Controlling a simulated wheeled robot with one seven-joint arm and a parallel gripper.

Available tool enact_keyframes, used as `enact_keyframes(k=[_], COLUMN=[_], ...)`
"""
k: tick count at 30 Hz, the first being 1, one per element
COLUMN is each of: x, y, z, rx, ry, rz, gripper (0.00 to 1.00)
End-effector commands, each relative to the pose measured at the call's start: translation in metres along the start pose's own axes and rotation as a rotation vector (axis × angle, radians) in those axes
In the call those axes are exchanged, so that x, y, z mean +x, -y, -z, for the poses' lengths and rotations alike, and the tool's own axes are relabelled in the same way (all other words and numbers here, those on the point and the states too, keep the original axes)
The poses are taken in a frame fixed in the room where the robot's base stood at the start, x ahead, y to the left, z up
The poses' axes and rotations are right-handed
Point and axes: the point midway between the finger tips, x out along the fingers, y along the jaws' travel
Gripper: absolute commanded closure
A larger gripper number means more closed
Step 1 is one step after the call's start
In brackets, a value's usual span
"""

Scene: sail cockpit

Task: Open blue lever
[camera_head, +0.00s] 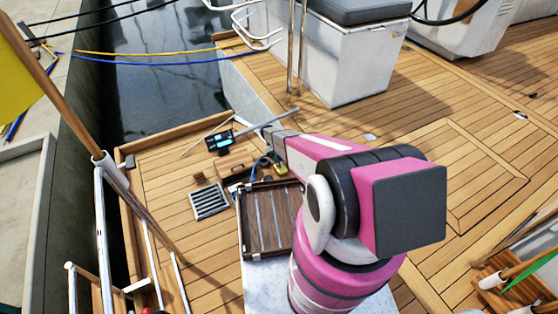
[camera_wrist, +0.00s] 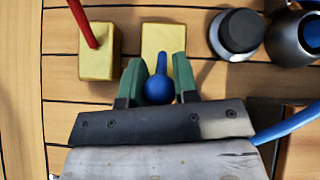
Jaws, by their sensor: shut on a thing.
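The blue lever (camera_wrist: 159,86) stands in front of a yellow block (camera_wrist: 163,38) in the wrist view, its round knob toward the camera. My gripper (camera_wrist: 157,72) has its green fingers on either side of the lever and is shut on it. A second yellow block (camera_wrist: 98,58) with a red lever (camera_wrist: 82,20) is to the left, apart from my fingers. In the head view my pink arm hides the gripper and the blue lever.
Dark round fittings (camera_wrist: 240,32) stand close on the right in the wrist view, with a blue hose (camera_wrist: 288,124) below them. In the head view, a slatted wooden hatch (camera_head: 268,220), a grille (camera_head: 209,201) and a white locker (camera_head: 352,65) surround the arm.

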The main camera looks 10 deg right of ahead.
Motion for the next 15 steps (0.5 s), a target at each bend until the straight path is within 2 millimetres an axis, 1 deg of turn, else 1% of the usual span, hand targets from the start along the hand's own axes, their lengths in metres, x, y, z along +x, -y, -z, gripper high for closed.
enact_keyframes(k=[1,15], x=[-0.0007,-0.0005], y=[0.0012,0.0017], z=[0.0027,0.0029], rx=[-0.002,-0.004], ry=[0.010,0.038], rz=[0.005,0.011], gripper=[1.00,1.00])
